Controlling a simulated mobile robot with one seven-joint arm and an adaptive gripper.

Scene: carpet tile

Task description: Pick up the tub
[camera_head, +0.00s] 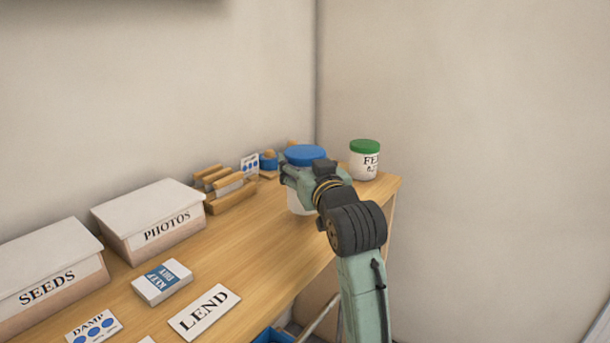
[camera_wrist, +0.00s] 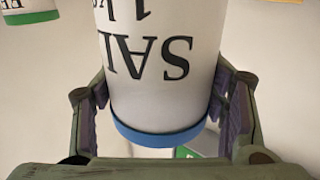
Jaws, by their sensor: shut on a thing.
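A white tub with a blue lid (camera_head: 305,153) is near the far right end of the wooden shelf top. In the wrist view the same tub (camera_wrist: 150,60) fills the middle, its lettering "SAL" upside down and its blue lid toward the bottom. My gripper (camera_wrist: 165,95) has one finger on each side of the tub, just below the lid, and is shut on it. In the head view my gripper (camera_head: 297,174) covers much of the tub's body. I cannot tell whether its base touches the wood.
A white tub with a green lid (camera_head: 364,160) stands close behind to the right, near the shelf end. A wooden rack (camera_head: 225,190) is to the left. Boxes marked PHOTOS (camera_head: 150,220) and SEEDS (camera_head: 45,275) line the wall. A LEND card (camera_head: 205,311) lies in front.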

